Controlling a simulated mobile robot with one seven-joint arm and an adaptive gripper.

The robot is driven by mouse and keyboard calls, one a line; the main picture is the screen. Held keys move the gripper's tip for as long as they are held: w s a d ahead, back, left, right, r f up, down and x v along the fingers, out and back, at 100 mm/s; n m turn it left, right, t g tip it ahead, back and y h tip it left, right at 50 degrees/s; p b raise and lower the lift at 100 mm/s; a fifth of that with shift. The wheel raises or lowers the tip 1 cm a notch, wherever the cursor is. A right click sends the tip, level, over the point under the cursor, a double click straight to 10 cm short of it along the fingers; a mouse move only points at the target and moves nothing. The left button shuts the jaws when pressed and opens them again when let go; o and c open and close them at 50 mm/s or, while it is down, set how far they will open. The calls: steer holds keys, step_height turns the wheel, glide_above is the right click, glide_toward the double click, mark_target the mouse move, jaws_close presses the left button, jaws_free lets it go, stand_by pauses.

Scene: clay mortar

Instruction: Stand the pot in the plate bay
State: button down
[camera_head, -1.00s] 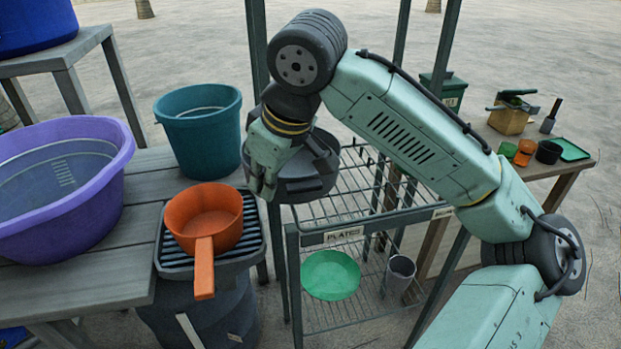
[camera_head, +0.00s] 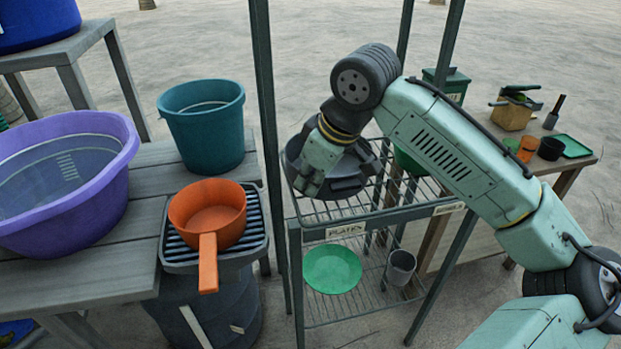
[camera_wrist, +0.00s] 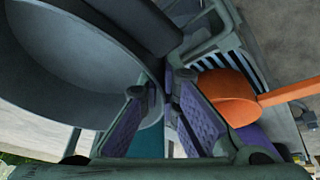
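The dark grey pot (camera_head: 345,187) is in my gripper (camera_head: 311,190), above the upper wire shelf of the rack. In the wrist view the pot (camera_wrist: 70,75) fills the upper left, and the fingertips (camera_wrist: 166,88) close at its rim. The gripper and wrist cover part of the pot in the head view, so its exact tilt is hard to tell. The plate bay (camera_head: 347,230), labelled PLATES, is the left part of the upper shelf. The pot is over this bay; I cannot tell whether it touches the wires.
A green bowl (camera_head: 408,160) sits on the upper shelf, partly hidden. A green plate (camera_head: 332,269) and grey cup (camera_head: 401,267) are on the lower shelf. Rack posts (camera_head: 268,150) stand around. An orange saucepan (camera_head: 209,216) lies on a drainer (camera_head: 182,259) at left.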

steer(key=shift+f, duration=0.15)
steer(key=c, duration=1.8)
jaws_free()
steer(key=v, duration=1.2)
steer(key=shift+r, duration=0.2)
